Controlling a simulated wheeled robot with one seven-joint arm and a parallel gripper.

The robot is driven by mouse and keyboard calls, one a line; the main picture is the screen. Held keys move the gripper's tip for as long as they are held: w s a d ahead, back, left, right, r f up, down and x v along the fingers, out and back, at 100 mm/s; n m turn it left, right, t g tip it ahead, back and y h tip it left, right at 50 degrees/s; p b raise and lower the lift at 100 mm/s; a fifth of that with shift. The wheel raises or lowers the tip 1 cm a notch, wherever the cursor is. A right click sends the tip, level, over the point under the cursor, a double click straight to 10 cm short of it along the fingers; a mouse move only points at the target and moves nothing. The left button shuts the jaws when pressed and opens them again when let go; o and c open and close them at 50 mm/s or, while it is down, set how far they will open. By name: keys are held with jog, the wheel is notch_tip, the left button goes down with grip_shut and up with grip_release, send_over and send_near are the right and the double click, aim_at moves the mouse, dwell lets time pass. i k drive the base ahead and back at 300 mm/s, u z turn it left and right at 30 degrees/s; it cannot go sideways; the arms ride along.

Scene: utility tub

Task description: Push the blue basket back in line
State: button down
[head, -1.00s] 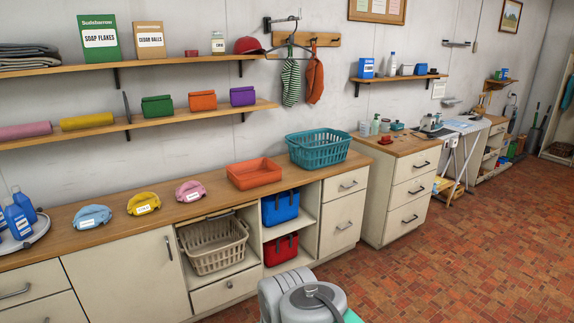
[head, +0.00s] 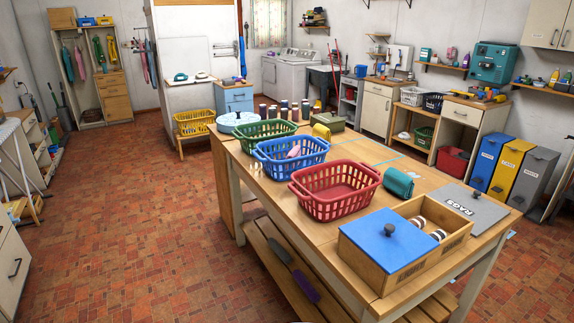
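The blue basket (head: 291,172) stands upright on the wooden table (head: 400,270), between a green basket (head: 266,141) behind it and a red basket (head: 335,203) in front of it. Something pink lies inside the blue basket. The blue basket appears to sit slightly farther left, toward the table's left long edge, than the other two; how far is hard to tell. My gripper is not in view.
A box with a blue lid (head: 383,240) and a grey RAGS lid (head: 462,203) occupy the table's near end. A teal rolled item (head: 398,183) lies right of the red basket. The brick floor (head: 150,220) left of the table is clear.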

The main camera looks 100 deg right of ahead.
aim_at(275, 170)
jog(key=z, duration=2.7)
jog(key=i, duration=3.15)
jog(key=z, duration=0.35)
